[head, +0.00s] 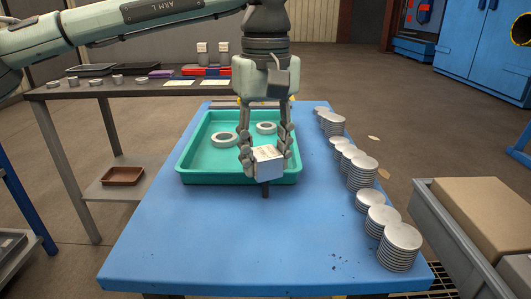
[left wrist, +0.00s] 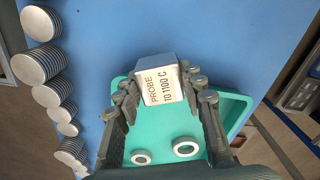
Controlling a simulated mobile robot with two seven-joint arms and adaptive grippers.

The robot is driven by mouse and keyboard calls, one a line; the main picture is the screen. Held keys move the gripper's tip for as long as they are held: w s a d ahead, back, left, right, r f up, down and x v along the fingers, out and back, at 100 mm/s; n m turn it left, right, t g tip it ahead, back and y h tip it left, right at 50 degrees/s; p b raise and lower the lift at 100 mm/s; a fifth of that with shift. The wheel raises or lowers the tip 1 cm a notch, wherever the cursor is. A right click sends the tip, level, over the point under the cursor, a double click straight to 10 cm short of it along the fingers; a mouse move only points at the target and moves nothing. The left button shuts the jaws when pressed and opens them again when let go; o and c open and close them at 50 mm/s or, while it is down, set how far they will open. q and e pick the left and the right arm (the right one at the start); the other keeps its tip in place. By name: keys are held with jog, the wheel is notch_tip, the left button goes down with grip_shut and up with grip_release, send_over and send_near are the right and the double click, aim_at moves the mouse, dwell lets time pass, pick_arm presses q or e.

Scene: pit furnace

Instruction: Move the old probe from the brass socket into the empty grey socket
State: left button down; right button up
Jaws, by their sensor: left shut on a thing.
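The probe (head: 268,162) is a white block with a dark stem pointing down. In the left wrist view the probe (left wrist: 160,85) shows a label reading "PROBE TO 1100 C". My left gripper (head: 266,152) is shut on the block, with its fingers on both sides, and holds it over the near edge of the teal tray. Two pale grey rings, a left ring (head: 224,139) and a right ring (head: 266,128), lie in the tray, behind the probe. I cannot tell whether either is a socket, and I see no brass-coloured socket. My right gripper is not in view.
The teal tray (head: 200,178) stands on a blue table (head: 200,245). Stacks of silver discs (head: 398,247) line the table's right side. The near left tabletop is clear. A dark bench (head: 140,90) with small parts stands behind left. A grey crate (head: 455,240) is at right.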

pick_arm(q)
jog(key=c, duration=0.9)
grip_release()
